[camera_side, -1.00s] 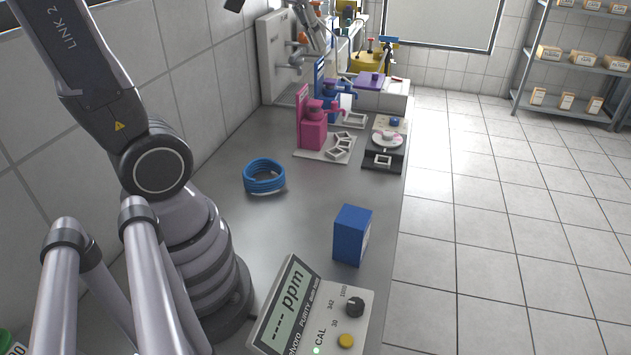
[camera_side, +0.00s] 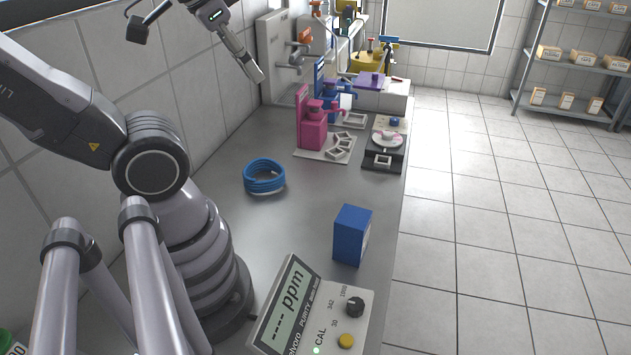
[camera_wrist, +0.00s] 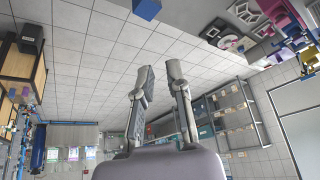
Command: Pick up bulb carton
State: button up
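A blue box (camera_side: 351,235), the likely bulb carton, stands upright on the grey bench near its right edge. Its label is too small to read. It also shows at the top edge of the wrist view (camera_wrist: 147,8), partly cut off. My gripper (camera_side: 256,76) is raised at the upper left, high above the bench and well away from the box. In the wrist view my gripper (camera_wrist: 158,72) has two fingers apart with nothing between them.
A ppm meter (camera_side: 318,310) stands just in front of the box. A coiled blue hose (camera_side: 264,176) lies behind it to the left. A pink press (camera_side: 313,128) and a scale (camera_side: 386,150) stand farther back. The bench around the box is clear.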

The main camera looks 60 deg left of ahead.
jog(key=o, duration=1.4)
jog(key=n+g+h, duration=0.2)
jog(key=n+h, duration=1.3)
jog(key=n, duration=0.2)
send_near(339, 215)
jog(key=s+d+r, duration=0.2)
jog(key=s+r, duration=0.1)
jog(key=r, duration=0.2)
notch_tip(339, 215, down, 8)
jog(key=a+n+t, duration=0.1)
jog(key=n+t, duration=0.6)
jog(key=n, duration=0.2)
jog(key=shift+y, duration=0.4)
jog(key=x, duration=0.7)
jog(key=shift+w+d, duration=0.15)
jog(key=shift+d, duration=0.15)
jog(key=shift+x, duration=2.55)
